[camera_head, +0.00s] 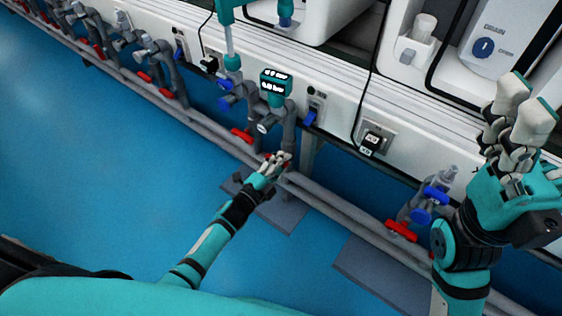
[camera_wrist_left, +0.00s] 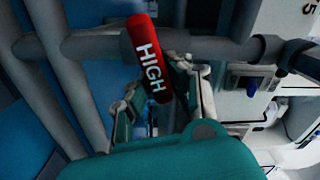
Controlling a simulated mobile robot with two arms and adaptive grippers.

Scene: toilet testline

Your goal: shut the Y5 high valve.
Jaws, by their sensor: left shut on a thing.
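A red valve handle marked HIGH (camera_wrist_left: 148,58) sits in front of the grey pipes in the left wrist view. My left gripper (camera_wrist_left: 182,84) is shut on this handle, with fingers beside its lower part. In the head view my left gripper (camera_head: 275,163) is low at the pipes, below a teal gauge (camera_head: 276,84), and its fingers mostly hide the handle. My right gripper (camera_head: 520,105) is raised at the right, clear of the valves. Its fingers overlap in this view, so their opening is unclear.
Another red handle (camera_head: 242,135) is just up-left of my left gripper. A red handle (camera_head: 402,231) and blue handles (camera_head: 421,215) are at lower right, near my right arm. Grey pipes (camera_head: 335,207) run along the white bench. The blue floor (camera_head: 100,150) is open.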

